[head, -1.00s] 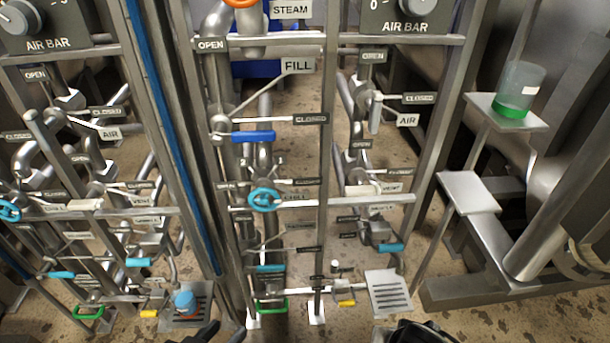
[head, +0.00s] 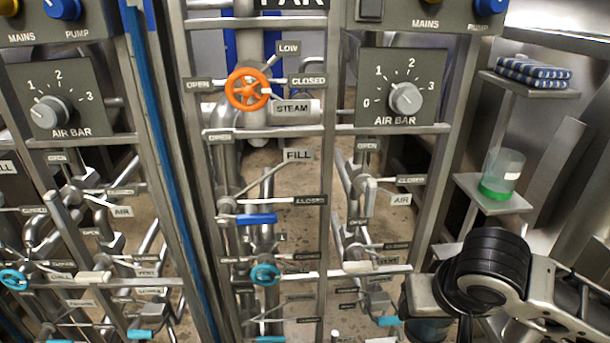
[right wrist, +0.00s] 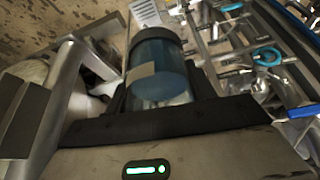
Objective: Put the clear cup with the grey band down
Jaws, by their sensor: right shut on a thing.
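My right gripper (right wrist: 160,92) is shut on the clear cup with the grey band (right wrist: 158,75). In the right wrist view the cup looks bluish and see-through, with a pale label and a dark grey band at its far end. In the head view my right arm's dark wrist is at the lower right, and part of the cup (head: 428,329) shows below it, near the frame's bottom edge. The cup is held in the air; its base and the fingers are mostly hidden in the head view. My left gripper is not in view.
A clear cup with a green band (head: 501,174) stands on a small shelf (head: 470,186) at the right. Blue-and-white packs (head: 533,72) lie on a higher shelf. A lower metal ledge (head: 446,251) is partly hidden by my arm. Pipes, valves and posts fill the left and middle.

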